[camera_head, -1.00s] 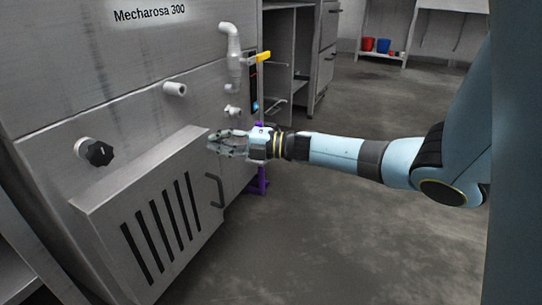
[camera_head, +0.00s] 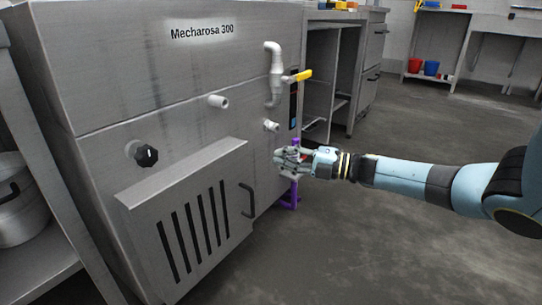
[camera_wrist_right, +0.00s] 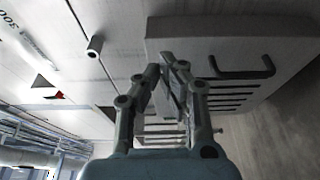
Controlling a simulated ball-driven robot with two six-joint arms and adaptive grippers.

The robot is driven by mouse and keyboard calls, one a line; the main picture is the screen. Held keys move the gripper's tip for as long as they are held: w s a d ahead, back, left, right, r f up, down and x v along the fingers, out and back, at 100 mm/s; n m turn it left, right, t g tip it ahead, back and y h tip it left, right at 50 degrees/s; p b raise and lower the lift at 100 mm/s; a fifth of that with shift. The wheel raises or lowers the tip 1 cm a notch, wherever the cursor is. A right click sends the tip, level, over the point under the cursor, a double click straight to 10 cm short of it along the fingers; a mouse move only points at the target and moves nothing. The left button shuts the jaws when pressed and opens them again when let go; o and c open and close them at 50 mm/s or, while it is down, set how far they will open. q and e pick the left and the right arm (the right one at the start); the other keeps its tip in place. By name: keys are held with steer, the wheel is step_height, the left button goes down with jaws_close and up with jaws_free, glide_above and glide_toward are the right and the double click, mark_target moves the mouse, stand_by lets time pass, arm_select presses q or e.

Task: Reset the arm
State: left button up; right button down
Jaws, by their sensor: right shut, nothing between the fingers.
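My right gripper (camera_head: 281,161) is shut and empty. In the head view it is at the right of the washing machine (camera_head: 95,90), a large grey metal unit marked "Mecharosa 300", with the arm reaching in from the right. In the right wrist view the gripper's fingers (camera_wrist_right: 172,65) come together in front of the slotted panel (camera_wrist_right: 230,40). That panel (camera_head: 150,190) and its black handle (camera_head: 248,200) are left of and below the gripper in the head view. My left gripper is not in view.
The machine carries a black knob (camera_head: 146,155), a pipe with a yellow lever (camera_head: 299,76) and a short spout (camera_head: 218,101). A purple stand (camera_head: 291,192) is behind my gripper. A pot (camera_head: 18,205) sits on a left shelf. Open floor (camera_head: 370,245) lies at the right.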

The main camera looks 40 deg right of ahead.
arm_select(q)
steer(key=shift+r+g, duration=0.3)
arm_select(e)
steer(key=s+d, duration=0.3)
steer(key=d, duration=0.2)
